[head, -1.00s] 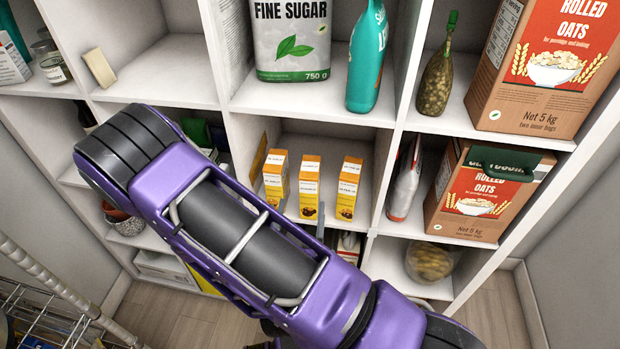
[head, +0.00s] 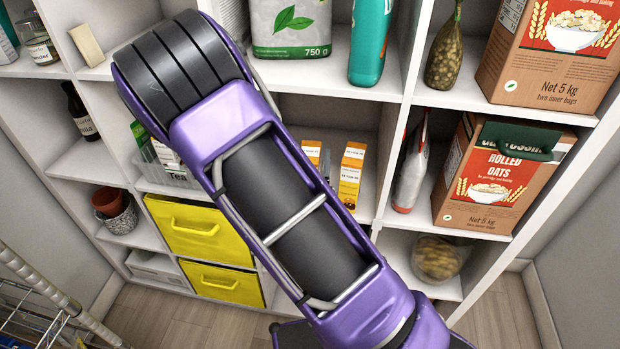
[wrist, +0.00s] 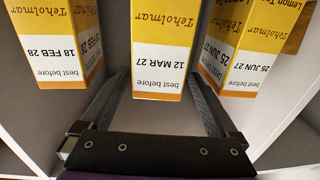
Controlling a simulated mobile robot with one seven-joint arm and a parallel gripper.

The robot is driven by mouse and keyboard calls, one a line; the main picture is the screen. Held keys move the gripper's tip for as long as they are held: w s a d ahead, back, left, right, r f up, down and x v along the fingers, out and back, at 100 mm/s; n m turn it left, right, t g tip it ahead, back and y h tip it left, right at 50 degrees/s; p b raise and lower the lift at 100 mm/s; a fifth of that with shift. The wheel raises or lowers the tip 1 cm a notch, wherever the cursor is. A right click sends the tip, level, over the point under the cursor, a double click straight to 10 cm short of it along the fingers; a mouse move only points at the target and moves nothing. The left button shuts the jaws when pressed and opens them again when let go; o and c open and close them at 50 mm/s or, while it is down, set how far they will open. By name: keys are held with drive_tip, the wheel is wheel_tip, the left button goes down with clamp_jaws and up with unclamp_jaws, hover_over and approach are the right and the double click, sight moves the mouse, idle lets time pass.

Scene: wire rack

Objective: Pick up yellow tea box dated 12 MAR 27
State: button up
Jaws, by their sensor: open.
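In the wrist view the yellow tea box marked 12 MAR 27 (wrist: 164,56) is in the middle, its white label towards me. My gripper (wrist: 158,84) is open, with one finger on each side of this box's near end. I cannot tell how far the fingers reach along it. A tea box marked 18 FEB 28 (wrist: 52,55) is on the left and one marked 25 JUN 27 (wrist: 236,60) on the right.
Another yellow box (wrist: 299,30) stands behind at the right in the wrist view. The boxes stand in a white shelf compartment (head: 330,118) with side walls.

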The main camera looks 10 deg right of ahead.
sight(311, 143)
drive_tip(key=x, duration=0.5)
drive_tip(key=shift+s+d, duration=0.1)
drive_tip(key=shift+d, duration=0.05)
clamp_jaws()
